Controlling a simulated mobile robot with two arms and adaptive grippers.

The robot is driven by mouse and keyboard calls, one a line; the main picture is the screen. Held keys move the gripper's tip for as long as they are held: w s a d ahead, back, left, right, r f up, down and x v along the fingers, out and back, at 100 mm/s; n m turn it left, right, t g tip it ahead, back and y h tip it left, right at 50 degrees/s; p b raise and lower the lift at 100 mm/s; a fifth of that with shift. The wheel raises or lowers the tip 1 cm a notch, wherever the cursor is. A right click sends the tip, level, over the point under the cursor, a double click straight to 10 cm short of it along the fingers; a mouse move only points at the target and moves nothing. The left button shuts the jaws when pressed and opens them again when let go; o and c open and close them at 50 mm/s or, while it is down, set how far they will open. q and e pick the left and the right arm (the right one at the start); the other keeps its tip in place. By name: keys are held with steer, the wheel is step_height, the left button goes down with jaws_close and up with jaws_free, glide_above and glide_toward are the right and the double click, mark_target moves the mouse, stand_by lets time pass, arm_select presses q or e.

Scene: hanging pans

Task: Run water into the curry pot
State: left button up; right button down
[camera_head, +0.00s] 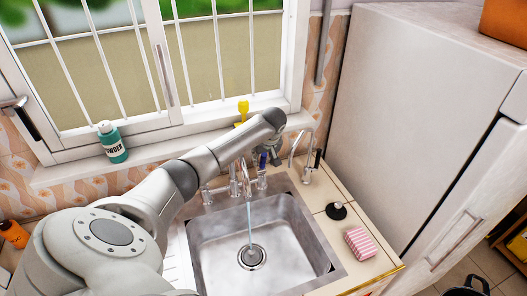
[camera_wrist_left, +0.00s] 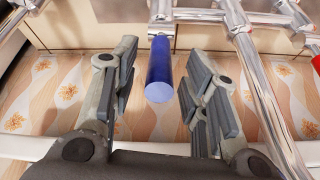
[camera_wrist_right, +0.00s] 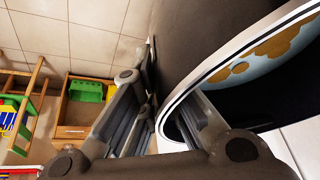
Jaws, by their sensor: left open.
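A blue-ended tap handle (camera_head: 262,160) sits on the chrome tap (camera_head: 246,185) over the sink. It also shows in the left wrist view (camera_wrist_left: 158,70), between the two fingers of my left gripper (camera_wrist_left: 158,105), which is open with gaps on both sides. In the head view the left gripper (camera_head: 270,152) is partly hidden behind its own wrist. A thin stream of water (camera_head: 249,222) runs from the spout into the sink. In the right wrist view a dark pot (camera_wrist_right: 205,45) has a white rim and a pale blue inside with brown patches. My right gripper (camera_wrist_right: 165,110) is at its rim; its closure is unclear.
The steel sink (camera_head: 210,262) has no pot in it. A pink striped sponge (camera_head: 361,243) and a black stopper (camera_head: 336,210) lie on the right counter. A powder bottle (camera_head: 112,142) and yellow item (camera_head: 242,112) stand on the sill. A tall white fridge (camera_head: 425,110) bounds the right.

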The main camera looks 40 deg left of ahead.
arm_select(q)
steer(key=shift+x, duration=0.9)
steer(key=shift+d, duration=0.1)
steer(key=shift+c, duration=0.4)
jaws_close()
